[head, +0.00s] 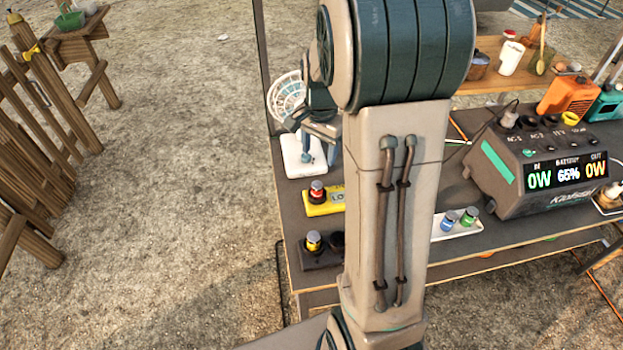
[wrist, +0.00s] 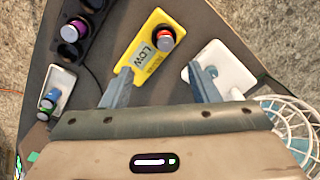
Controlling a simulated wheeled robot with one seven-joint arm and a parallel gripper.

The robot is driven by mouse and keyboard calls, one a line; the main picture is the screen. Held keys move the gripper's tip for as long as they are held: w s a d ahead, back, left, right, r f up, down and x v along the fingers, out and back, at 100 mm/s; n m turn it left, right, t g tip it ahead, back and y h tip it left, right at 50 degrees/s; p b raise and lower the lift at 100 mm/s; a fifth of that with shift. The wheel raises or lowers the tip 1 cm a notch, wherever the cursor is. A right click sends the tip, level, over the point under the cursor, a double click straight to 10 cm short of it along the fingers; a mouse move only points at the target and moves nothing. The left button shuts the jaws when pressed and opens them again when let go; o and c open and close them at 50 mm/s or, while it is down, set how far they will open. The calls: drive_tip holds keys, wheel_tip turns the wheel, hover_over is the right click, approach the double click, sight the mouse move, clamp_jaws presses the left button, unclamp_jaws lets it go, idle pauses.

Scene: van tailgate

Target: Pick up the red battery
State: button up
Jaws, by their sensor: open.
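The red battery (head: 317,190) stands upright at one end of a yellow tray (head: 327,207) on the dark tabletop. In the wrist view the red battery (wrist: 165,37) sits in the yellow tray (wrist: 139,50), which is marked LOW. My gripper (wrist: 157,80) is open and empty. Its two fingers are spread, with the battery beyond the tips and between them, nearer the right finger. The right fingertip overlaps a white base in the picture; I cannot tell if they touch. In the head view my arm hides part of the table and most of the gripper.
A small fan (head: 288,97) on a white base (head: 302,156) stands behind the yellow tray. A white tray (head: 445,230) holds blue and green batteries. A power station (head: 545,165) is at right.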

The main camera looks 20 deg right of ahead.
sight(317, 184)
drive_tip(key=shift+m, duration=0.6)
drive_tip(key=f, duration=0.3)
drive_tip(key=w+d+f, duration=0.1)
drive_tip(key=f, duration=0.6)
drive_tip(key=shift+w+d, duration=0.15)
drive_tip(key=shift+w, duration=0.15)
drive_tip(key=shift+w+a+f+p, duration=0.1)
drive_tip(key=shift+a+f+p, duration=0.1)
drive_tip(key=shift+f, duration=0.7)
drive_tip(key=shift+s+a+f+p, duration=0.1)
drive_tip(key=shift+a+f+p, duration=0.05)
drive_tip(key=shift+f, duration=0.7)
drive_tip(key=shift+w+a+f+p, duration=0.1)
drive_tip(key=shift+a+f+p, duration=0.1)
drive_tip(key=shift+f, duration=0.7)
drive_tip(key=c, duration=1.1)
drive_tip(key=shift+d, duration=0.1)
clamp_jaws()
drive_tip(key=shift+r, duration=0.15)
